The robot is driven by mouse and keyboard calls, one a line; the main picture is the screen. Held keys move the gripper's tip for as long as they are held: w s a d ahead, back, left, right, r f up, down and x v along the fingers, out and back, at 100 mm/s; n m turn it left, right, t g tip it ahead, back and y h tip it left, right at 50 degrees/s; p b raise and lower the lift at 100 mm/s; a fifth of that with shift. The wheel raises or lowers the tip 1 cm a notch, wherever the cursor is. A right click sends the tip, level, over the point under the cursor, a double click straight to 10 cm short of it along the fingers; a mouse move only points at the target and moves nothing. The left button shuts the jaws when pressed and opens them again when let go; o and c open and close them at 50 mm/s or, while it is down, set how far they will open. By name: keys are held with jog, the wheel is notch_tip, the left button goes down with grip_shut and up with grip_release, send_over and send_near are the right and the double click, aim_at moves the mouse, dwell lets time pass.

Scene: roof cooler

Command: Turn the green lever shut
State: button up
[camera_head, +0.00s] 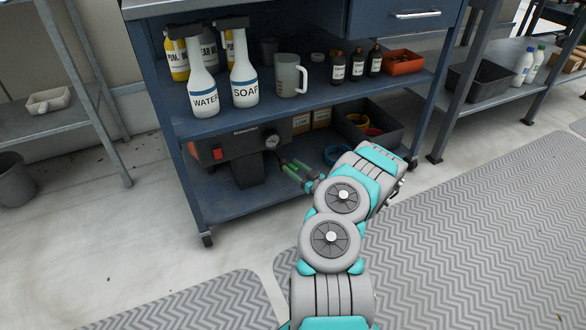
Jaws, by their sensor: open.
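The green lever (292,172) shows as a small green piece at the right of a dark grey machine on the lower shelf, just below its round gauge (271,140). My arm reaches in from the front, and my gripper (308,180) is at the lever's right end, close to it. The gripper is open. My arm's wrist hides part of the gripper. I cannot tell whether the fingers touch the lever or stand around it.
The machine (236,147) has a red switch. White WATER (203,88) and SOAP (243,82) bottles, a mug (289,76) and dark bottles stand on the shelf above. A grey bin (368,128) and blue ring (337,154) lie right of the lever.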

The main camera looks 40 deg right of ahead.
jog(key=shift+w, duration=0.25)
grip_shut()
dwell(0.3)
dwell(0.9)
